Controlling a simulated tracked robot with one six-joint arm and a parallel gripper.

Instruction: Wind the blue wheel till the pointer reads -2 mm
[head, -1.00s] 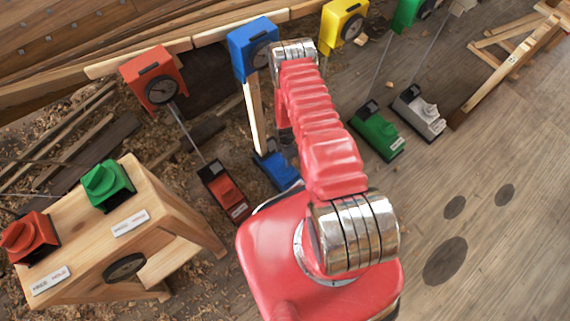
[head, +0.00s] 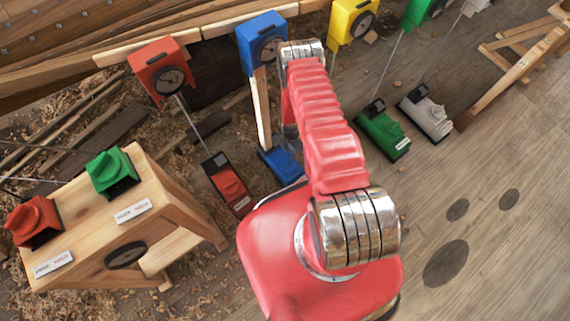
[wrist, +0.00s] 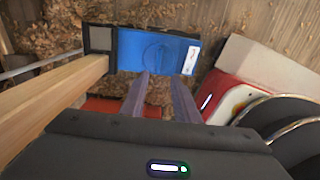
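The blue floor unit (head: 282,165) stands below the blue gauge box (head: 258,35), partly hidden by my arm in the head view. In the wrist view the blue unit (wrist: 183,52) lies beyond my fingers, with a round blue wheel (wrist: 156,52) on its face. The gauge's dark dial (head: 268,50) is partly visible, but its pointer is too small to read. My gripper (wrist: 159,76) shows two fingers apart with nothing between them. Its tips appear just short of the wheel in the picture; I cannot tell the depth gap. The head view hides my gripper behind the arm.
A wooden post (head: 261,110) runs from the blue gauge to its unit. The red unit (head: 229,184) is left, the green unit (head: 384,132) right. A wooden bench (head: 165,195) with green and red knobs stands at left.

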